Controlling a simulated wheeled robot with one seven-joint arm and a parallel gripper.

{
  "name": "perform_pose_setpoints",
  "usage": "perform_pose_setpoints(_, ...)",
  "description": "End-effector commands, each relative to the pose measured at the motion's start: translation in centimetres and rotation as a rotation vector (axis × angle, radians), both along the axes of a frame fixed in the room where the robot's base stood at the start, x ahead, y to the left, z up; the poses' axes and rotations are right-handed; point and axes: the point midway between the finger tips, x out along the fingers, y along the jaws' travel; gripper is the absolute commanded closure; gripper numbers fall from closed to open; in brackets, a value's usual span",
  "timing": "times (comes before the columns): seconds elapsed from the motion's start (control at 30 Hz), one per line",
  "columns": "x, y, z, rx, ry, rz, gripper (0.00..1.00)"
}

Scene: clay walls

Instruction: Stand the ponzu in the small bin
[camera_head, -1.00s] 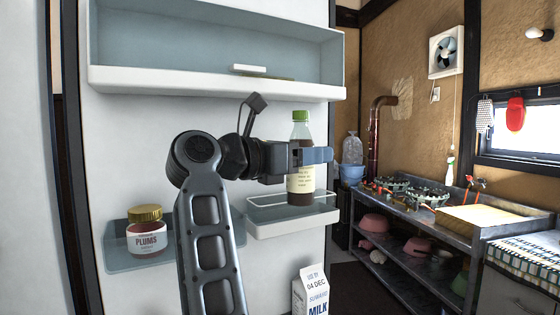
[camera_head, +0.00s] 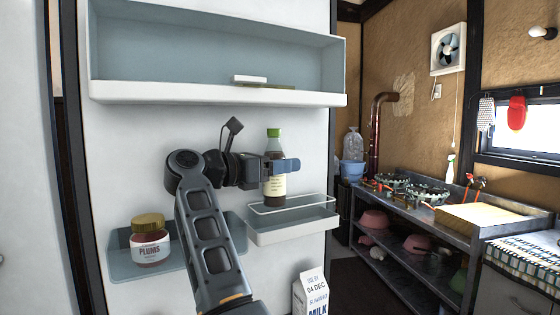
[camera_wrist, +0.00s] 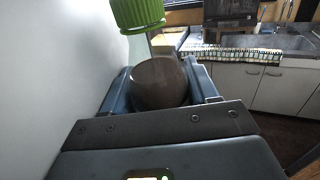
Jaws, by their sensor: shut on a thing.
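The ponzu (camera_head: 274,188) is a dark bottle with a green cap and a cream label, held upright. My gripper (camera_head: 279,167) is shut on its upper body from the left. In the wrist view the green cap (camera_wrist: 138,14) and brown body show between the fingers. The small bin (camera_head: 292,234) is the short pale tray with a white wire rail, on the right of the white door panel. The bottle's base is at the left part of this bin, near the rail. I cannot tell whether it touches the bin's floor.
A plums jar (camera_head: 150,240) stands in a blue-grey bin (camera_head: 120,264) at the lower left, beside my arm. A long shelf bin (camera_head: 215,92) is above. A milk carton (camera_head: 311,292) stands below the small bin. A kitchen counter (camera_head: 450,212) lies at the right.

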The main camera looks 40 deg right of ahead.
Motion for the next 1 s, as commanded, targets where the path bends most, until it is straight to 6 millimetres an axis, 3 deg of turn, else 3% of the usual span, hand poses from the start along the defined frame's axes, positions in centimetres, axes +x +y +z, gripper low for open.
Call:
perform_pose_setpoints(0.87,0.0,0.0,-1.1,0.0,-0.002,0.0,0.83)
perform_pose_setpoints(0.9,0.0,0.0,-1.2,0.001,-0.001,0.0,0.38)
perform_pose_setpoints(1.0,0.0,0.0,-1.2,0.0,-0.001,0.0,0.31)
